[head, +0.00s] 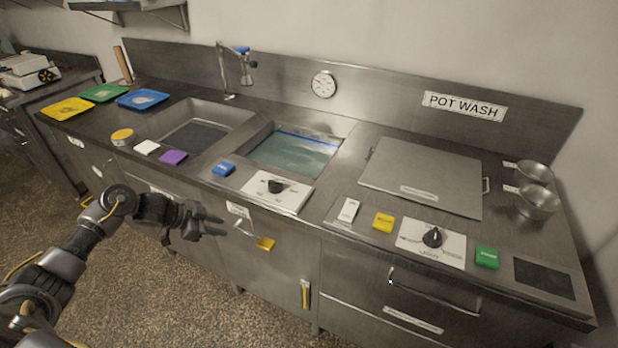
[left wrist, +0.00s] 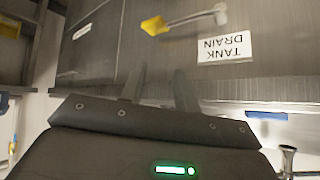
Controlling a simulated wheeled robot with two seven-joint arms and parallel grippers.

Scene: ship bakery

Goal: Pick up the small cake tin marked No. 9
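I see no cake tin that I can make out as marked No. 9 in either view. My left gripper (head: 216,224) is in front of the sink cabinet, below the counter edge, with nothing between its fingers. In the left wrist view its two fingers (left wrist: 160,88) stand apart and empty, facing the steel cabinet front. A "TANK DRAIN" label (left wrist: 226,48) and a yellow-handled lever (left wrist: 153,26) are in front of them. My right gripper is not in view.
The steel counter holds yellow (head: 67,108), green (head: 103,93) and blue (head: 143,98) trays at the left. A water-filled basin (head: 293,152) lies mid-counter, a lidded unit (head: 422,177) right of it. Two metal pans (head: 538,200) stand at the far right. The speckled floor (head: 190,300) is clear.

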